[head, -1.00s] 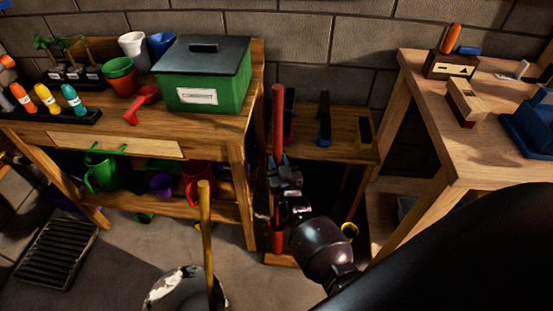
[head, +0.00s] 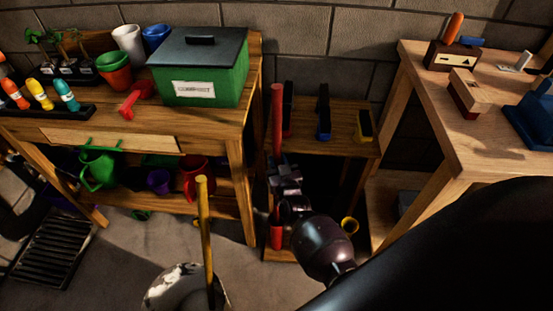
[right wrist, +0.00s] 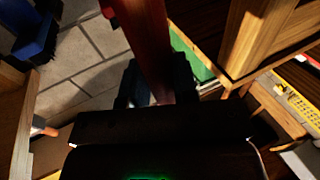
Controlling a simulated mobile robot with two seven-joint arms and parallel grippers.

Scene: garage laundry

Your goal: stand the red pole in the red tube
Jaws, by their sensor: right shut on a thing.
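The red pole (head: 277,118) stands nearly upright in the head view, in front of the low wooden rack. My right gripper (head: 283,168) is shut around it. In the right wrist view the pole (right wrist: 143,40) runs up from between the two dark fingers of this gripper (right wrist: 156,86). The red tube (head: 277,239) shows low down, below my right gripper and roughly in line with the pole. My gripper and wrist hide the pole's lower end and the tube's mouth, so I cannot tell whether the pole is inside it. My left gripper is not in view.
A potting bench (head: 215,120) stands left, a workbench (head: 455,150) right. A yellow handle (head: 206,240) rises from a bucket in front.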

